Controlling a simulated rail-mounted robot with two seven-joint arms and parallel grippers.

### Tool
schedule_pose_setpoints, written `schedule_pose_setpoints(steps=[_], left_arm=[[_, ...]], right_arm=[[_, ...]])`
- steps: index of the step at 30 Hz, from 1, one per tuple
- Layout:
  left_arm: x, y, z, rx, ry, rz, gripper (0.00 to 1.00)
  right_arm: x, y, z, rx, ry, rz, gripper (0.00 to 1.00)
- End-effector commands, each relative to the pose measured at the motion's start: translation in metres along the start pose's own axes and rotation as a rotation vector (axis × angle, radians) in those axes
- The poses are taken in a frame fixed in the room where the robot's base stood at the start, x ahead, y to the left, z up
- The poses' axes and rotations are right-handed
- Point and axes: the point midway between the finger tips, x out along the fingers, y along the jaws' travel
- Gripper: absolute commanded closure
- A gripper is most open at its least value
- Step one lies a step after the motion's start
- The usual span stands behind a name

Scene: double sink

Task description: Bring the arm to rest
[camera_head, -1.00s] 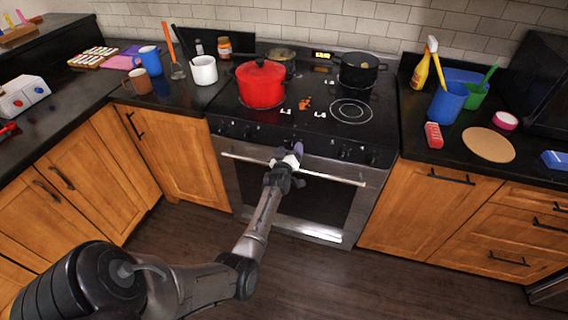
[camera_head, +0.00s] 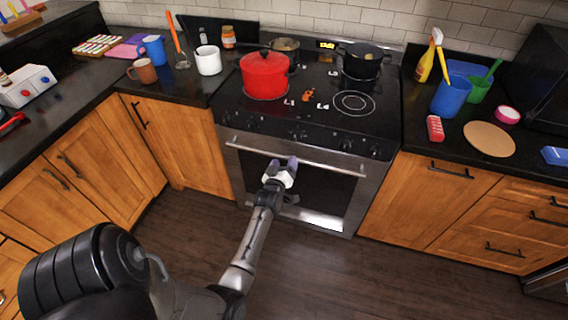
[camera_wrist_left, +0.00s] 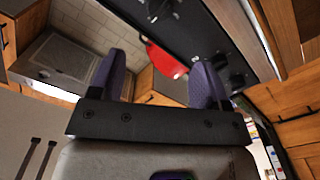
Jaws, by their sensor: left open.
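My left arm comes in from the lower left in the head view. In the left wrist view the two purple fingers (camera_wrist_left: 157,78) stand apart with an empty gap. I cannot tell from these views how far the gripper is from the oven door. My right gripper is not in view.
A red pot (camera_head: 265,76) and a black pot (camera_head: 361,61) stand on the stove. Mugs and utensils line the left counter. A blue cup (camera_head: 449,97) and a round cork mat (camera_head: 489,139) are on the right counter. The floor (camera_head: 330,275) before the oven is clear.

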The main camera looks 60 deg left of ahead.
Motion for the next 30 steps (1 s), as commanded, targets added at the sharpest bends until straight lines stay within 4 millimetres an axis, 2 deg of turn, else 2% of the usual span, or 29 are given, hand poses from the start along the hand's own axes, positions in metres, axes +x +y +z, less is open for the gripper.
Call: schedule_pose_setpoints(steps=[17,20,24,26,29,30], left_arm=[[0.000,-0.001,0.002,0.019,-0.014,-0.003,0.30],[0.000,-0.004,0.016,0.045,-0.099,-0.022,0.30],[-0.008,-0.011,0.046,0.106,-0.327,-0.066,0.30],[-0.013,-0.010,0.050,0.138,-0.425,-0.077,0.30],[-0.026,0.012,0.048,0.206,-0.575,-0.059,0.30],[-0.032,0.026,0.046,0.238,-0.629,-0.040,0.30]], right_arm=[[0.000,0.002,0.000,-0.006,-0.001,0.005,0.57],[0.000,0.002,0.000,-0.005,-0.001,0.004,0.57],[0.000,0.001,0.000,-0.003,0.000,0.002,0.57],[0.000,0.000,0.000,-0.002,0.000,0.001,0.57],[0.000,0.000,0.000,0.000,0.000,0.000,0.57],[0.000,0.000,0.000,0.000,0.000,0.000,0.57]])
